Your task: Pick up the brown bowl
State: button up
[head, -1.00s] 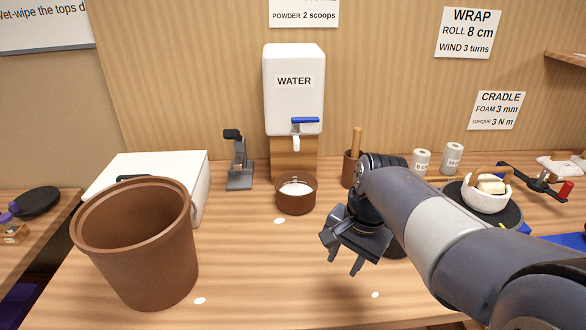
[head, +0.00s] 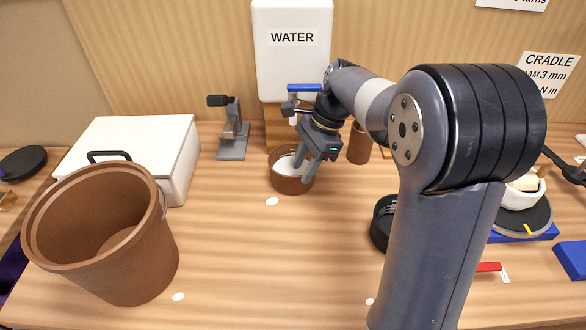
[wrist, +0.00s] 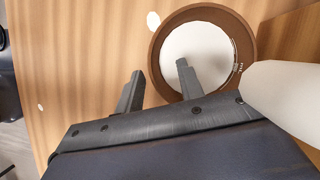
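The brown bowl (head: 291,183) stands upright on the wooden table below the water dispenser, with white contents inside. In the wrist view the brown bowl (wrist: 243,38) shows from above with its white fill and marks on the inner wall. My gripper (head: 303,166) is over the bowl's near right side, its fingers apart. In the wrist view my gripper (wrist: 158,78) is open, with one finger over the bowl's inside and the other outside its left edge. The near left rim lies between the fingers. I cannot tell whether the fingers touch the bowl.
The water dispenser (head: 292,70) with a blue lever stands just behind the bowl. A brown cup (head: 359,145) is to its right, a grey stand (head: 233,140) to its left. A large brown bucket (head: 150,268) and white box (head: 165,140) are left. A black dish (head: 380,236) is right.

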aim_at(299, 193)
jog(key=x, duration=0.4)
jog(key=shift+s+d, duration=0.1)
jog(key=shift+s, duration=0.2)
jog(key=shift+c, duration=0.4)
grip_shut()
